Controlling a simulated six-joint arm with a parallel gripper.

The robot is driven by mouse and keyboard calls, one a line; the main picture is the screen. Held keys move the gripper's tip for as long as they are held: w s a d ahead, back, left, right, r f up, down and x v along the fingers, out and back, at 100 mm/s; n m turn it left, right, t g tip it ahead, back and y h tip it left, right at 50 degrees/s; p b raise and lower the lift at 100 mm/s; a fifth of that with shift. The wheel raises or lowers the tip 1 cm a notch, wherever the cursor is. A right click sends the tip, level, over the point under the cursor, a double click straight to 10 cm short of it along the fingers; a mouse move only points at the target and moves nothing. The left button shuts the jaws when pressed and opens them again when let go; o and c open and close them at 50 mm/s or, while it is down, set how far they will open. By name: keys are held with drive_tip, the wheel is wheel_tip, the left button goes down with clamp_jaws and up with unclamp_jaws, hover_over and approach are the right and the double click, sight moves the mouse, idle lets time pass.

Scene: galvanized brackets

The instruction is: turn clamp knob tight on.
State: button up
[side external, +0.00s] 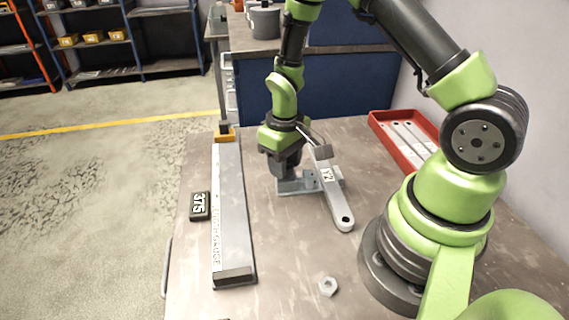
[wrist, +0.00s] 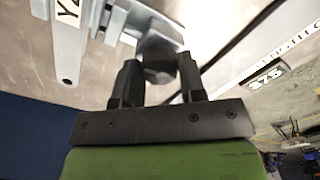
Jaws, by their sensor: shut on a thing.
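The clamp knob (wrist: 159,72) is dark and faceted in the wrist view, and sits between the two fingers of my gripper (wrist: 158,82). My gripper (side external: 287,170) is shut on it, pointing down over the clamp (side external: 298,187) in the side view, where my fingers hide the knob. The clamp is a grey metal fixture on the table, also in the wrist view (wrist: 150,22). How tight the knob is cannot be seen.
A long grey gauge bar (side external: 232,215) lies left of the clamp, beside a black "375" block (side external: 200,206). A loose hex nut (side external: 328,286) lies in front. A red tray (side external: 404,136) with flat brackets stands at the back right. The table's front middle is mostly clear.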

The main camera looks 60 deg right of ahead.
drive_tip(key=n, duration=1)
drive_tip(key=shift+n, duration=0.4)
drive_tip(key=n, duration=0.5)
drive_tip(key=o, duration=0.8)
drive_tip(key=shift+r, duration=3.05)
